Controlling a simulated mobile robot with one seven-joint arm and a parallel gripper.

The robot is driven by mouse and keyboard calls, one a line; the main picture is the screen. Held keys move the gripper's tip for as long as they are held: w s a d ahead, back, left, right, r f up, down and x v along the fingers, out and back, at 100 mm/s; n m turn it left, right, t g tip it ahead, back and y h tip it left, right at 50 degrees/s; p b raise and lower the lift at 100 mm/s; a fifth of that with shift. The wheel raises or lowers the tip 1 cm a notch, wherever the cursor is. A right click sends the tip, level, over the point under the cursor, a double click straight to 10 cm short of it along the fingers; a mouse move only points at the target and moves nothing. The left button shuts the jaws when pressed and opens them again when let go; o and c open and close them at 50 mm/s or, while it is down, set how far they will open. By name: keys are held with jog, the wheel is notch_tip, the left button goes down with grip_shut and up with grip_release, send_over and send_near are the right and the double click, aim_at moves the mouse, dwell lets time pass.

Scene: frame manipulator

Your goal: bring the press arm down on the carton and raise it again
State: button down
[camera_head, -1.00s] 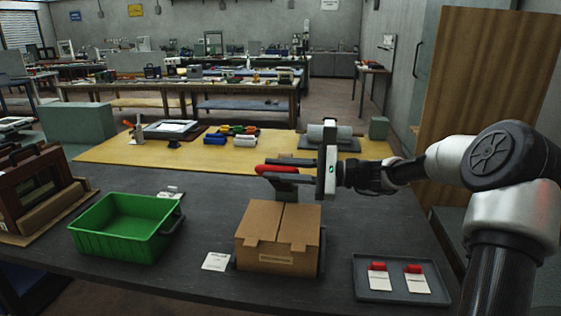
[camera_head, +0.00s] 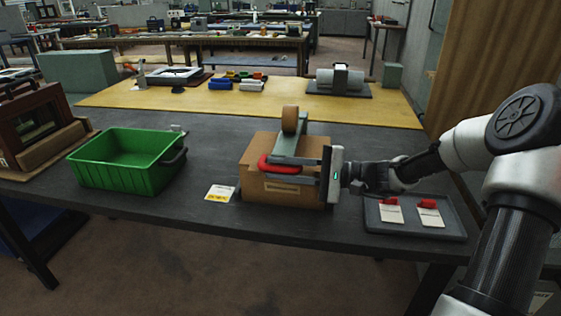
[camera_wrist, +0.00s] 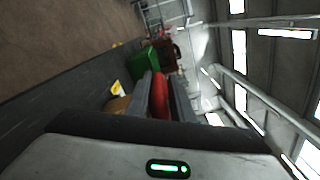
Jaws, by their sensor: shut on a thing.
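The cardboard carton (camera_head: 282,190) stands near the front edge of the dark table. The grey press arm (camera_head: 291,148) slopes down toward me across the top of the carton, with a brown roller (camera_head: 290,119) at its back end. Its red handle (camera_head: 278,165) is low, at the carton's upper front. My gripper (camera_head: 290,171) comes from the right and is shut on the red handle. In the wrist view the red handle (camera_wrist: 160,95) lies between the two fingers. Whether the press arm touches the carton is hard to tell.
A green bin (camera_head: 125,178) stands to the left of the carton. A white and yellow card (camera_head: 220,193) lies between them. A grey tray (camera_head: 415,228) with two red-topped cards is at the right, below my wrist. Behind, the yellow mat (camera_head: 300,106) holds several tools.

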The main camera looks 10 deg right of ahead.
jog(key=shift+d+f, duration=0.2)
jog(key=shift+f, duration=0.4)
jog(key=c, duration=1.6)
grip_release()
jog(key=shift+w+f, duration=0.1)
jog(key=shift+w, duration=0.1)
jog(key=shift+c, duration=0.2)
jog(key=shift+d, duration=0.35)
jog(key=p+v, duration=0.2)
jog(key=v, duration=1.4)
jog(key=shift+s+d+r+p, duration=0.2)
jog(key=shift+d+r+p, duration=0.05)
jog(key=shift+p, duration=0.15)
jog(key=shift+a, duration=0.1)
